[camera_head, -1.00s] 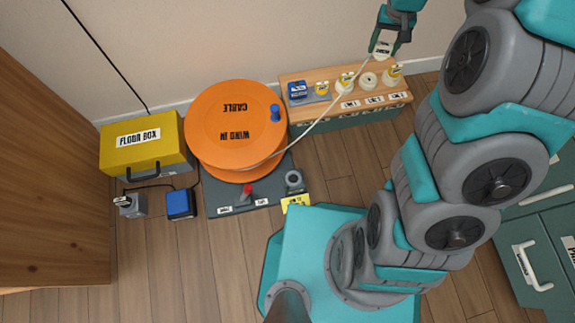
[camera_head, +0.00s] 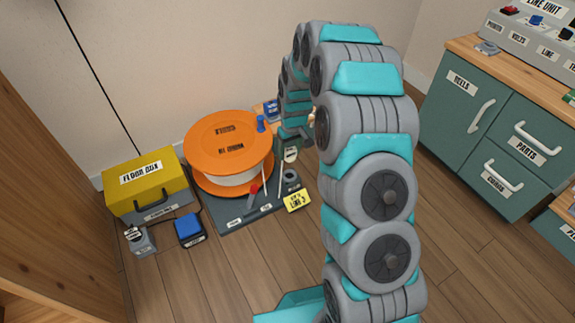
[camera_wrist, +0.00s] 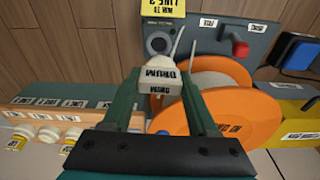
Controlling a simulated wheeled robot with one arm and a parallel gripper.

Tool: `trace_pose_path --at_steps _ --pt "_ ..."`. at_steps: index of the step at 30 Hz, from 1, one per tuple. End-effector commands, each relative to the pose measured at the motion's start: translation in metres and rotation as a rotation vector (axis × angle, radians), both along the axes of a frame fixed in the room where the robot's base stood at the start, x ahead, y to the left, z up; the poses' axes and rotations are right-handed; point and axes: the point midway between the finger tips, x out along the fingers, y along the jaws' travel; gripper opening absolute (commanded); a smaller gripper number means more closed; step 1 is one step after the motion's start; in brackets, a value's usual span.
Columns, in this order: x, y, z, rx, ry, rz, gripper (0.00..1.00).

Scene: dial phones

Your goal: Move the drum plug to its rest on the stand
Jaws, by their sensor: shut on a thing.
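The drum plug is a white block labelled DRUM (camera_wrist: 158,76), held between the two fingers of my gripper (camera_wrist: 160,86) in the wrist view. In the head view the plug (camera_head: 290,155) hangs below my gripper (camera_head: 289,143), at the right of the orange drum (camera_head: 229,142). The grey stand (camera_head: 240,206) carries the drum, a red lever and a dark round rest (camera_head: 291,176) at its right end. In the wrist view the rest (camera_wrist: 158,42) appears just beyond the plug, with nothing in it. The plug appears apart from the rest. White cord shows beside the plug.
A yellow LINE 2 tag (camera_head: 297,201) sits beside the rest. A yellow floor box (camera_head: 148,186) and blue block (camera_head: 189,230) are at left. The wooden shelf with white round plugs (camera_wrist: 47,135) is beside my gripper. Green drawers (camera_head: 490,140) stand at right.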

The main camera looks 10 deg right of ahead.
Motion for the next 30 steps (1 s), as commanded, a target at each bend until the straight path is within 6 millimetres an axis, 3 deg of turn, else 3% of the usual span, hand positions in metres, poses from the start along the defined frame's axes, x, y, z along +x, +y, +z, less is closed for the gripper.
trace_pose_path --at_steps 1,3,14,30 --pt "0.002 -0.001 -0.017 0.000 0.002 0.014 0.00" --pt "0.004 -0.001 -0.025 -0.001 -0.001 0.031 0.00" --pt "0.005 -0.001 -0.041 -0.001 -0.003 0.043 0.00" --pt "0.005 -0.001 -0.081 -0.002 -0.002 0.043 0.00"
